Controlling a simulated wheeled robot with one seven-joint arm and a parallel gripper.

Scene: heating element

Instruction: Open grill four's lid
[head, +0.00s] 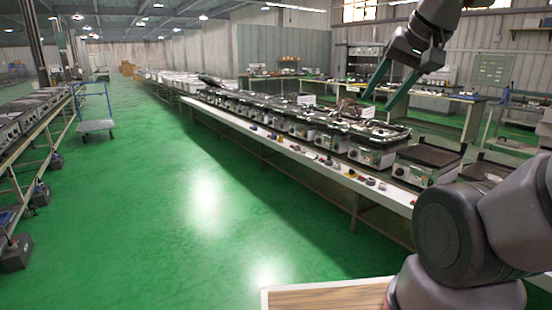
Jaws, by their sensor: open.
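A row of silver box grills with dark tops runs along a long bench (290,148). One grill (376,157) stands in the near part of the row, and another grill (421,176) with a dark flat top is nearer, to its right. I see no readable numbers, so I cannot tell which one is grill four or make out its lid clearly. My gripper (380,107) is at the upper right, pointing down. Its two teal fingers are spread apart with nothing between them. It appears in the air over or behind the row; the exact distance is unclear.
Small knobs and parts (322,160) lie along the bench's front edge. A wooden-topped surface (325,298) is at the bottom. Another bench with machines (38,112) stands at left, and a blue cart (97,126) is beyond. The green floor (190,200) between benches is clear.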

